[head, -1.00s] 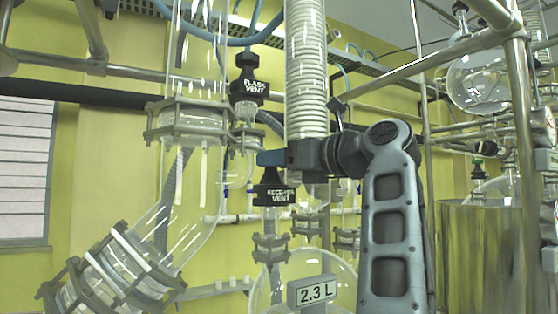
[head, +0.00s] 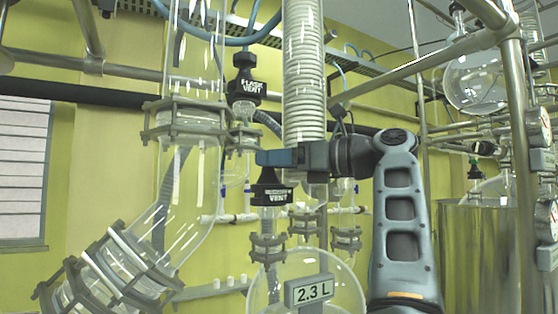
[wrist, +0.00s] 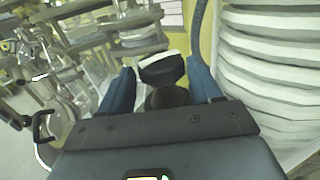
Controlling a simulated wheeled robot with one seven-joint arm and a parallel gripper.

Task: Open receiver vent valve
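The receiver vent valve (head: 270,194) has a black cap with a white-lettered label and stands above the round receiver flask. My gripper (head: 266,158) is level, reaching in from the right, with its blue fingers at the top of this cap. The fingers hide part of the cap's top in the head view. In the wrist view my gripper (wrist: 162,66) has its two blue fingers apart, one on each side of a black knob with a pale band (wrist: 162,70). I cannot tell whether either finger touches it.
The flask vent valve (head: 244,86) stands just above and left of my fingers. A ribbed condenser column (head: 304,80) rises close behind my gripper. The large glass tube (head: 190,190) is at left. The receiver flask (head: 345,290) with a 2.3 L tag (head: 313,291) is below.

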